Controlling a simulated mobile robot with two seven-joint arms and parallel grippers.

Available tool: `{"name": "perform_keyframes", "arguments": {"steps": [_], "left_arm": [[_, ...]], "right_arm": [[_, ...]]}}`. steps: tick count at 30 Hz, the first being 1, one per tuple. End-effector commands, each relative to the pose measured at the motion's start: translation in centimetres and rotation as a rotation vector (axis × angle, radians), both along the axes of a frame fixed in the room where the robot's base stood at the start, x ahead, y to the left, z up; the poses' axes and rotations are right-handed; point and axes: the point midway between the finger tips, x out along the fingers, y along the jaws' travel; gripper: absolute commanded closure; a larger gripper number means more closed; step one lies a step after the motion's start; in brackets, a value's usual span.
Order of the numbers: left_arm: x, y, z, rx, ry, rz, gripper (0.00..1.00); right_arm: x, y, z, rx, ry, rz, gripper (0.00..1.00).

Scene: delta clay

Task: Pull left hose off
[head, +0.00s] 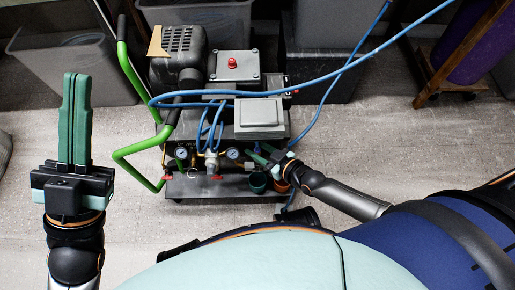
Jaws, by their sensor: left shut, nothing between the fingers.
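A compressor (192,187) with a green handle stands on the floor in the middle of the head view. Blue hoses (205,128) loop down its front to brass fittings (211,160) between two round gauges. Which hose ends on the left fitting is hard to make out. My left gripper (76,76) is shut and empty, fingers pointing up the picture, well left of the compressor and apart from it. My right gripper (257,152) is at the compressor's front right, beside the right gauge (233,154). Its fingertips are small and partly hidden, so its grip is unclear.
A long blue hose (330,75) runs from the compressor to the upper right. Grey bins (75,65) stand behind, and a wooden cart (450,75) is at right. Floor between my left gripper and the compressor is clear.

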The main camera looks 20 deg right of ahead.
Motion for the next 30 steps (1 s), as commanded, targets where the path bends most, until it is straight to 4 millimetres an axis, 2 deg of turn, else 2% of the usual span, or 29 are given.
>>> {"name": "perform_keyframes", "arguments": {"steps": [1, 4, 18, 23, 28, 30], "left_arm": [[0.0, 0.0, 0.0, 0.001, 0.000, 0.001, 1.00], [0.0, 0.0, -0.1, 0.002, 0.001, 0.001, 1.00], [0.1, -0.1, -0.3, -0.002, 0.004, 0.001, 1.00], [0.1, 0.0, -1.6, -0.007, 0.003, 0.003, 1.00], [0.1, 0.0, -4.1, -0.009, 0.003, 0.003, 1.00], [0.4, -0.1, -2.3, -0.007, 0.015, 0.005, 1.00]], "right_arm": [[0.0, 0.0, 0.0, 0.000, 0.001, 0.000, 0.54], [0.0, 0.0, -0.1, -0.001, 0.002, 0.000, 0.43], [0.1, -0.2, -0.4, -0.004, 0.005, -0.003, 0.43], [0.1, -0.2, -1.8, -0.004, 0.006, -0.003, 0.43], [0.1, -0.2, -4.1, -0.003, 0.006, -0.004, 0.43], [-1.3, -1.0, -2.1, -0.007, 0.009, -0.001, 0.43]]}}
